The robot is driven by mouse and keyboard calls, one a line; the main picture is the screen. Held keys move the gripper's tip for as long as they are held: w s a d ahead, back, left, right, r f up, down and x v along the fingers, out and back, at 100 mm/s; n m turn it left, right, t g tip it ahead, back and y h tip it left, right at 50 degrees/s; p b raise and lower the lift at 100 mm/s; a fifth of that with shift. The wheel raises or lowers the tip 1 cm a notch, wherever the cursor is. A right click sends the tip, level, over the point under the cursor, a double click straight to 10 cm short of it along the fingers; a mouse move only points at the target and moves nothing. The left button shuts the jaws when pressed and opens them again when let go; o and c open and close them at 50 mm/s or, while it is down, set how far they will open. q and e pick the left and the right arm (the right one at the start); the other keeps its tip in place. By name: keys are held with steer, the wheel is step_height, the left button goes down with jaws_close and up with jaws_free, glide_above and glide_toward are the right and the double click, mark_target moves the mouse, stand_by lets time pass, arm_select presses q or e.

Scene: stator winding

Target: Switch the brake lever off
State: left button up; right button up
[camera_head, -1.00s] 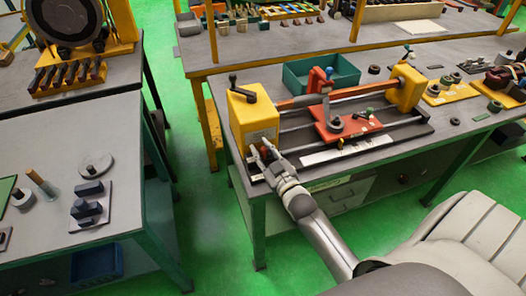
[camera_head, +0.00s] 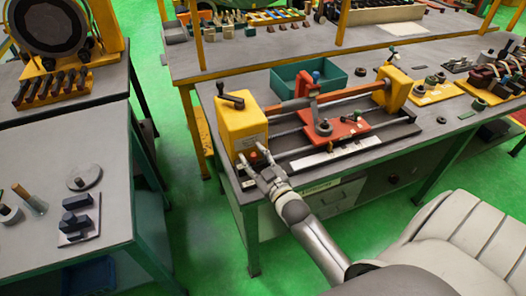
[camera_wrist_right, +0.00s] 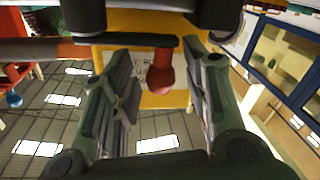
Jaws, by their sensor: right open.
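The winding machine has a yellow housing (camera_head: 242,124) at its left end, with a black crank handle on top. My right gripper (camera_head: 252,154) is open at the front face of this housing, low down. In the right wrist view a lever with a rounded red knob (camera_wrist_right: 161,78) shows between the two spread fingers, in front of the yellow face with its printed label. I take it to be the brake lever. I see no clear grip on it, and whether a finger touches it I cannot tell. My left gripper is out of view.
The machine's red carriage (camera_head: 332,128) sits on rails to the right of the housing. A green bin (camera_head: 333,79) stands behind. A separate grey table (camera_head: 105,165) with small parts stands at left, across a green floor gap. A white label strip (camera_head: 335,152) lies along the machine's front edge.

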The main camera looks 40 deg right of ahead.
steer(key=s, duration=1.1)
steer(key=shift+s+a, duration=0.2)
steer(key=shift+a, duration=0.2)
steer(key=s+a+f+g+b, duration=0.1)
steer(key=s+a+f+g, duration=0.15)
steer(key=f, duration=0.75)
steer(key=s+a+f+g+y, duration=0.1)
steer(key=s+f+g, duration=0.2)
steer(key=f, duration=0.7)
steer(key=s+a+f+g+b, duration=0.1)
steer(key=s+a+f+g, duration=0.15)
steer(key=f, duration=0.75)
steer(key=s+a+f+g, duration=0.1)
steer(key=s+f+g, duration=0.3)
steer(key=s+f, duration=0.6)
steer(key=s+a+f+g+b, duration=0.1)
steer(key=s+f+g, duration=0.4)
steer(key=s+f, duration=0.5)
steer(key=s, duration=0.7)
steer(key=shift+s+y, duration=0.3)
steer(key=shift+s, duration=0.05)
